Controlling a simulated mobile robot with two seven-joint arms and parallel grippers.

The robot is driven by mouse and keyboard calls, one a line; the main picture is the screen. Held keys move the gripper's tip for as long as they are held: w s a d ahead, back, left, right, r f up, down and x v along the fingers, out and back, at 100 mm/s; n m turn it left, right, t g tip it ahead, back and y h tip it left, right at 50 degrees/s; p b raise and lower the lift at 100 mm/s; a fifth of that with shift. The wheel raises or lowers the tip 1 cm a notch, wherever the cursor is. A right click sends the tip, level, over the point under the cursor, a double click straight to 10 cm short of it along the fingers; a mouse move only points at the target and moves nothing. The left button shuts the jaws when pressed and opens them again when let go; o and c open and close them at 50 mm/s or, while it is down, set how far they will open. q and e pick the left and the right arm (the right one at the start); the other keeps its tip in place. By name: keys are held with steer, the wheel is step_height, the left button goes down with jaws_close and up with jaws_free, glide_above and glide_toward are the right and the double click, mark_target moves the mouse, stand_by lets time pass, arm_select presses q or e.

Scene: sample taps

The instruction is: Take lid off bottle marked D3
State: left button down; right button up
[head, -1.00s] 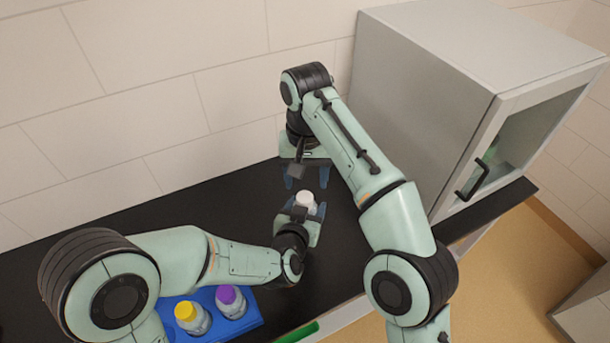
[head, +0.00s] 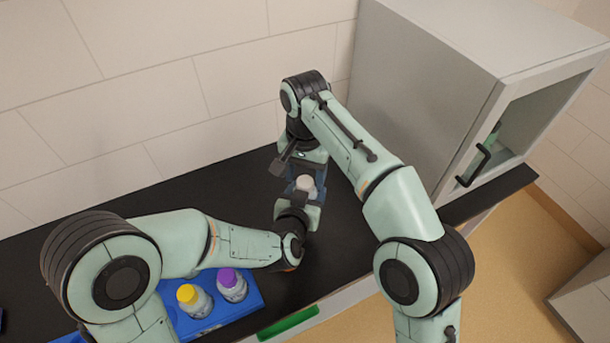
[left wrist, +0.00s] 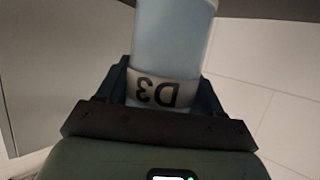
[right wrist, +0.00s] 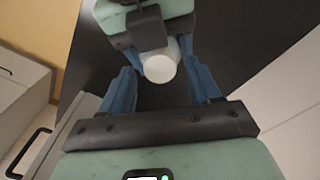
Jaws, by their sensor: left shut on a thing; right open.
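The bottle marked D3 (left wrist: 155,92) is held in my left gripper (left wrist: 165,85), whose fingers close around its label band. The label reads upside down in the left wrist view. Its white lid (head: 305,183) shows in the head view between the two grippers. In the right wrist view the white lid (right wrist: 160,68) lies ahead, between the blue fingers of my right gripper (right wrist: 162,85). My right gripper is open, with a gap on each side of the lid. In the head view my right gripper (head: 308,172) is close to the lid and partly hides the bottle.
A blue rack (head: 248,302) at the front holds a yellow-lidded bottle (head: 194,299) and a purple-lidded bottle (head: 231,284). A grey cabinet (head: 430,90) stands at the right. The black counter (head: 190,193) is clear at the back left.

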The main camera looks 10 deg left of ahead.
steer(key=shift+f, duration=0.55)
steer(key=c, duration=1.1)
steer(key=shift+n, duration=1.7)
steer(key=o, duration=1.2)
steer(key=shift+c, duration=0.2)
